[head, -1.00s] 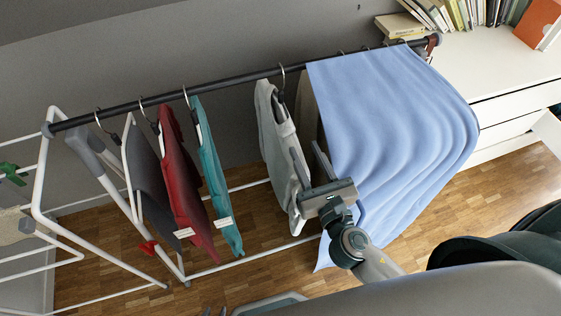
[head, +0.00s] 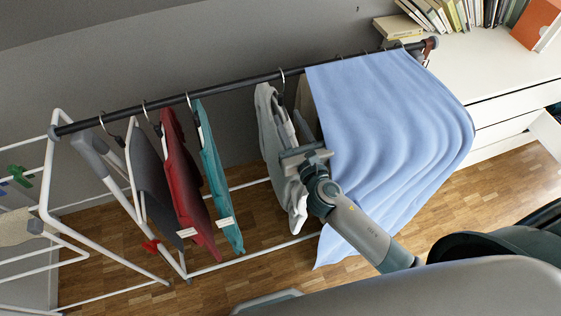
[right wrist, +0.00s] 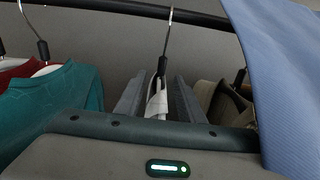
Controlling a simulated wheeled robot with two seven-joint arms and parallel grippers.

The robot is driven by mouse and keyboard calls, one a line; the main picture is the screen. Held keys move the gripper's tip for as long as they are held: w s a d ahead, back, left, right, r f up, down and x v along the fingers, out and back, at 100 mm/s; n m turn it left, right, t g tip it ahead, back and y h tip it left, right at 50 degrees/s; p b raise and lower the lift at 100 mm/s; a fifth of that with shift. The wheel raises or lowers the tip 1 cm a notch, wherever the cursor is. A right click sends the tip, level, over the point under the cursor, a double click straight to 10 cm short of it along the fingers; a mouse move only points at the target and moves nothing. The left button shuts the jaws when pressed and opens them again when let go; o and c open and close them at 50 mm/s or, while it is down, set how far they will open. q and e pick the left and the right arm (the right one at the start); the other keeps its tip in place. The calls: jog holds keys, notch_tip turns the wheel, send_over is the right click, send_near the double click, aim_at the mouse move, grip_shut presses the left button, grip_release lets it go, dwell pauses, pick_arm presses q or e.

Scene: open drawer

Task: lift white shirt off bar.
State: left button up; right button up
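The white shirt (head: 267,132) hangs on a hanger from the dark bar (head: 228,89) in the head view, between the teal shirt and the blue cloth. In the right wrist view its white collar (right wrist: 157,103) shows below the dark hanger neck and metal hook. My right gripper (head: 292,128) is up beside the shirt's upper part. In the right wrist view its two fingers stand apart, one on each side of the collar, with gaps showing. The lower shirt is hidden there by the gripper body. My left gripper is not in view.
The teal shirt (head: 211,170), red shirt (head: 185,175) and grey garment (head: 150,180) hang to the left. The blue cloth (head: 390,130) drapes over the bar close on the right. Brownish garments (right wrist: 222,102) hang just right of the fingers. A white drawer unit (head: 490,75) stands far right.

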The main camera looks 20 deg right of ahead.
aim_at(281, 105)
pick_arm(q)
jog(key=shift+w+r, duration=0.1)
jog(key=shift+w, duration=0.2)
